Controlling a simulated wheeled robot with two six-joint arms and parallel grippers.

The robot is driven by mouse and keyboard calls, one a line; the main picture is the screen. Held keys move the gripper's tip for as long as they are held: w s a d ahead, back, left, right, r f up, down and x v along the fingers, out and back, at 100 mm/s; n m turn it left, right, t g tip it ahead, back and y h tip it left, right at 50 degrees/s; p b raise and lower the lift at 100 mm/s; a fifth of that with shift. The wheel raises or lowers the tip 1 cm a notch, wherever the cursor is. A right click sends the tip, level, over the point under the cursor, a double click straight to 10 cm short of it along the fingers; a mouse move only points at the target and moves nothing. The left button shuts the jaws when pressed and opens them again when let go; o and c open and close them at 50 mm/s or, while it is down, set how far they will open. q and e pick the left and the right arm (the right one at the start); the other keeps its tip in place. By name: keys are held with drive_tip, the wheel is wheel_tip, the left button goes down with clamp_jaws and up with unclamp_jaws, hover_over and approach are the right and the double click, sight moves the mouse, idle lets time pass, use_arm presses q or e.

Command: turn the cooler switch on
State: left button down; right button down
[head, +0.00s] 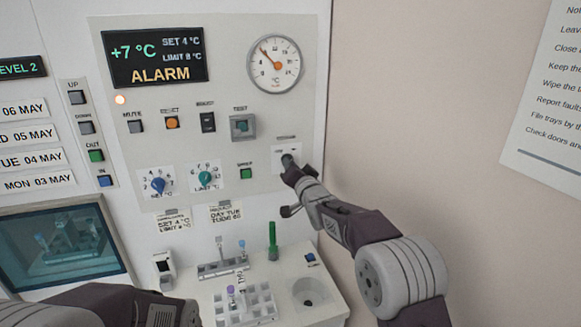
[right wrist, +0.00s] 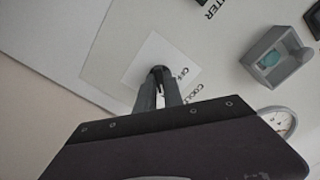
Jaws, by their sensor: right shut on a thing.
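The cooler switch is on a white plate (head: 280,151) at the lower right of the grey panel. In the right wrist view its plate (right wrist: 148,55) carries the letters "OFF" and part of "COOL". My right gripper (right wrist: 160,80) reaches the plate, with its fingers closed around the small dark switch knob (right wrist: 160,70). In the head view the same gripper (head: 288,163) covers most of the switch. Which way the switch is set cannot be told. My left arm shows at the bottom left of the head view, but its gripper is not seen.
The display (head: 156,56) reads +7 °C and ALARM. Below stand a green tube (head: 272,238) and a tube rack (head: 262,306).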

drive_tip(key=shift+r, duration=0.45)
drive_tip(key=c, duration=1.5)
unclamp_jaws()
drive_tip(key=shift+f, duration=0.1)
drive_tip(key=shift+o, duration=0.2)
drive_tip(key=shift+d+f, duration=0.1)
drive_tip(key=shift+f, duration=0.05)
drive_tip(key=b+v, duration=0.3)
drive_tip(key=v, duration=0.6)
drive_tip(key=shift+b, duration=0.3)
drive_tip(key=shift+w, duration=0.1)
